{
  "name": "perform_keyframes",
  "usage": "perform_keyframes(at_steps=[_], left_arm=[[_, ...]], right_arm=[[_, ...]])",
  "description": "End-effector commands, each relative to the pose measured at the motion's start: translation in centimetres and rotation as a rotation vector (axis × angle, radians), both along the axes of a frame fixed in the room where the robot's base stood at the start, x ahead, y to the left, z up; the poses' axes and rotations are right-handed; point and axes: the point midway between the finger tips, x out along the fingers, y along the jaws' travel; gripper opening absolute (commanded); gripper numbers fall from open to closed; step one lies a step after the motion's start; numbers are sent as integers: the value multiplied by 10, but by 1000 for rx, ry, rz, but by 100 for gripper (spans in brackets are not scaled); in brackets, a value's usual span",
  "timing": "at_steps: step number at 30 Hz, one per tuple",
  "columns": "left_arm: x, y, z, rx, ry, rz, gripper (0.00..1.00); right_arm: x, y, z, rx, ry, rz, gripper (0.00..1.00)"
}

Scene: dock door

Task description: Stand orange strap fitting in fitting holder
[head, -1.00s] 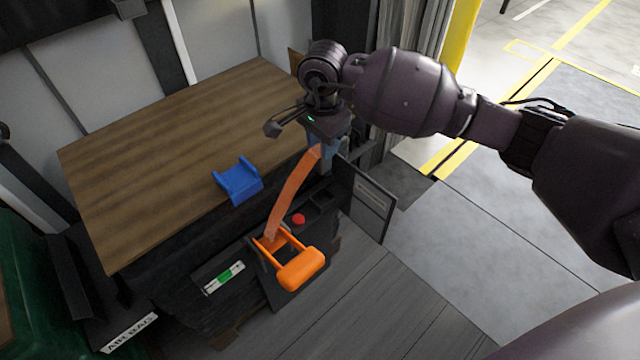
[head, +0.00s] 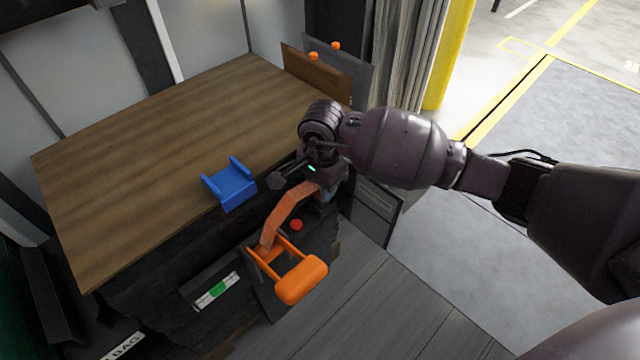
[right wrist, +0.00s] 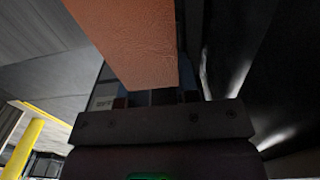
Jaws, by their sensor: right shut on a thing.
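The orange strap fitting (head: 302,281) is a frame with a thick rounded bar, in front of the dark panel below the wooden top. An orange strap (head: 287,212) runs from it up to my right gripper (head: 322,188). That gripper is shut on the strap's upper end, above and right of the fitting. In the right wrist view the strap (right wrist: 130,40) fills the upper middle, in front of the dark jaw block. A blue U-shaped cradle (head: 230,188), perhaps the fitting holder, is empty at the wooden top's front edge. My left gripper is not in view.
The wooden top (head: 160,150) is otherwise largely clear. A red button (head: 296,225) and a gauge with a green band (head: 217,289) are on the dark front. Upright boards (head: 318,72) with orange knobs stand behind. A yellow post (head: 453,55) is beyond my arm.

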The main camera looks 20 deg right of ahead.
Motion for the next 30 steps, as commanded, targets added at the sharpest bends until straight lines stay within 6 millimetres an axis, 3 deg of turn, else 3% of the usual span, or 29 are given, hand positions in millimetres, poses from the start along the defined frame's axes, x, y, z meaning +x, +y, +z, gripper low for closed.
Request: perform_keyframes(at_steps=[11, 12, 16, 25, 30], left_arm=[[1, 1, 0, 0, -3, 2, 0], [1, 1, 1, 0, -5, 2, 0], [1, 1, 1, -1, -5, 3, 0], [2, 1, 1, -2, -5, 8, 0], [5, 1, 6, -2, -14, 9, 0]], right_arm=[[1, 0, -1, -1, -4, 0, 3], [1, 0, -1, 0, -4, 0, 34], [1, 0, -1, 0, -4, -1, 54], [1, 0, 0, 0, -4, 0, 55], [2, 0, 18, 0, -11, 0, 55]])
